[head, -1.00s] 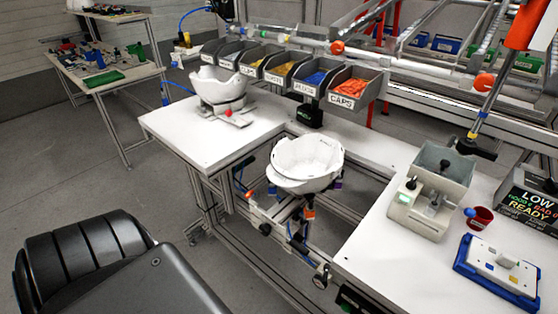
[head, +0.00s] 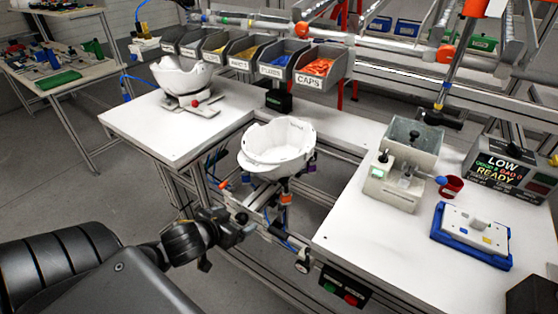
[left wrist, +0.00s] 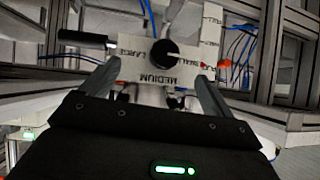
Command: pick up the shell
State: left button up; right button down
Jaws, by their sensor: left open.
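A white helmet shell (head: 278,148) sits open side up on a stand in the gap between the two white tabletops. A second white shell (head: 180,74) rests on a grey base on the left tabletop. My left gripper (head: 240,228) is low, below and to the left of the middle shell, apart from it. In the left wrist view its two fingers (left wrist: 157,82) are spread, with nothing held between them. Beyond them is a plate (left wrist: 135,70) with a black knob and size labels. No shell is clearly recognisable in that view. My right gripper does not show.
Labelled grey bins (head: 318,68) line the back edge. A grey box fixture (head: 405,165), a red cup (head: 451,187), a blue-edged tray (head: 438,235) and a display box (head: 510,170) stand on the right tabletop (head: 360,235). Frame rails surround the middle stand.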

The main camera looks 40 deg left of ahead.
aim_at(262, 177)
pick_arm(q)
jog(key=w+r, duration=0.1)
jog(key=r, duration=0.1)
jog(key=w+r+t, duration=0.1)
jog(key=r, duration=0.1)
jog(key=w+a+r+t+h, duration=0.1)
jog(key=r, duration=0.1)
jog(key=shift+w+r, duration=0.1)
jog(key=shift+r, duration=0.1)
jog(key=shift+w+r+t, duration=0.15)
jog(key=shift+r+t, duration=0.15)
jog(key=x, duration=0.5)
jog(key=shift+w, duration=0.1)
jog(key=shift+w+f, duration=0.1)
jog(key=shift+w, duration=0.2)
jog(key=x, duration=0.5)
jog(key=shift+d, duration=0.15)
jog(key=shift+c, duration=0.2)
jog(key=shift+r, duration=0.2)
jog(key=c, duration=1.6)
jog(key=shift+r, duration=0.1)
